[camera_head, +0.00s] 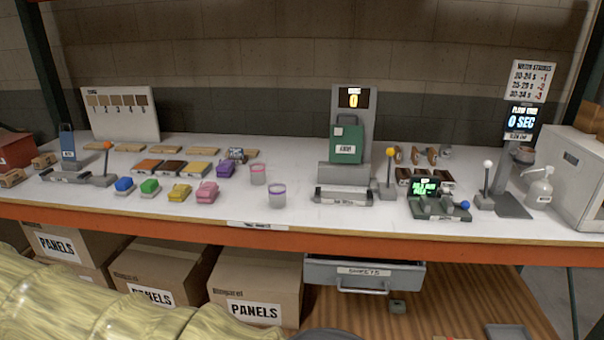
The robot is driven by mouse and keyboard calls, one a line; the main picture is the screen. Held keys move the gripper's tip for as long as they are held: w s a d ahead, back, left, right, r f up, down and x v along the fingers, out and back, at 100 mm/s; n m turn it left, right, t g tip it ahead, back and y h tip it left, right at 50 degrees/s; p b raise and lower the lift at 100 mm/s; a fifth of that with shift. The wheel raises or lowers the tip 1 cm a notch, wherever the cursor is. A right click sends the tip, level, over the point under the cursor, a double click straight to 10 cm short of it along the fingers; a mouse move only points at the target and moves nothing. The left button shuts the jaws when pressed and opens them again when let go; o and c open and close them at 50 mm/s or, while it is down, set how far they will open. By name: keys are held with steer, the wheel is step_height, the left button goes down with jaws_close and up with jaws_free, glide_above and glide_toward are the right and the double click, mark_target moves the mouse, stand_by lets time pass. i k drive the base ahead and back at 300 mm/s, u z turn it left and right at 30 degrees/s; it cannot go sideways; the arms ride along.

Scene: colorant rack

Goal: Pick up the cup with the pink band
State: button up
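The cup with the pink band (258,174) stands upright on the white bench top, left of the middle in the head view. It is small and clear, with the pink band around its upper part. A second clear cup with a purple band (277,196) stands nearer the front edge, a little to its right. The two cups look apart. My gripper is not in view.
A pink block (207,193) and a purple block (225,169) lie left of the cups. A grey machine with a green container (346,140) stands to their right. An orange beam (180,222) runs along the bench front. An open drawer (365,272) juts out below.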

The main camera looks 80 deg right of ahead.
mark_target(258, 169)
steer(key=z, duration=1.75)
